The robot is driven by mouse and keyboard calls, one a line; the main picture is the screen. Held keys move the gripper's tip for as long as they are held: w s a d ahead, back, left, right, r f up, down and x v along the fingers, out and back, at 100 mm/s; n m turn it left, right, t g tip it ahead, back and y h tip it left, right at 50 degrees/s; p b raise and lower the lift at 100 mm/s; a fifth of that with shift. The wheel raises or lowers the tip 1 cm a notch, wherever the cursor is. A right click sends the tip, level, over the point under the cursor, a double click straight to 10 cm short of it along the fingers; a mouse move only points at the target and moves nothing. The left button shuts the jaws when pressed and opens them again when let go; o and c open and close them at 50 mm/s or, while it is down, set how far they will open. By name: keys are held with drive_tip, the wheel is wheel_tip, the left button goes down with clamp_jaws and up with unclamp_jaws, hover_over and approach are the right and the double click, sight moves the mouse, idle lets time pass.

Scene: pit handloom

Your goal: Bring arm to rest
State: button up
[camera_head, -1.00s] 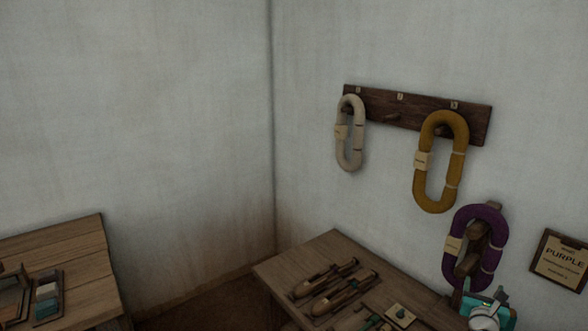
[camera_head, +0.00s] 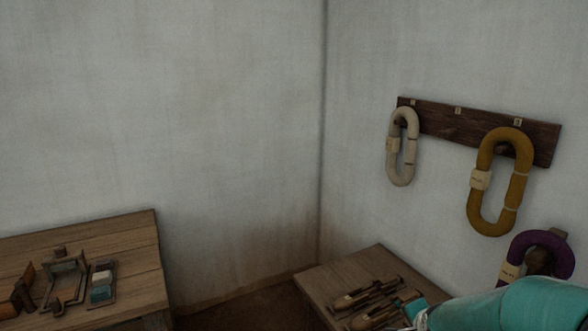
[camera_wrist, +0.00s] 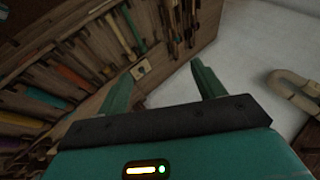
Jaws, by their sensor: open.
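My gripper (camera_wrist: 162,82) shows in the wrist view with its two teal fingers spread apart and nothing between them. In the head view, my teal arm (camera_head: 512,308) fills the lower right corner. It covers the lower part of a purple hank (camera_head: 523,250) and part of the right table. I cannot make out the fingers there.
A peg rail (camera_head: 462,128) on the wall holds a cream hank (camera_head: 391,165) and a yellow hank (camera_head: 478,205); its middle peg is empty. Shuttles (camera_head: 362,298) lie on the right table (camera_head: 330,277). A left table (camera_head: 128,245) holds small frames and coloured blocks.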

drive_tip(key=s+a+r+n, duration=0.4)
drive_tip(key=s+r, duration=0.1)
drive_tip(key=s, duration=0.2)
drive_tip(key=s+a+r+n+g+y, duration=0.1)
drive_tip(key=s+a+r+n, duration=0.4)
drive_tip(key=s, duration=0.3)
drive_tip(key=s+a+r+n+g, duration=0.1)
drive_tip(key=s+a+r+n, duration=0.4)
drive_tip(key=s, duration=0.3)
drive_tip(key=shift+r, duration=0.5)
drive_tip(key=shift+d, duration=0.2)
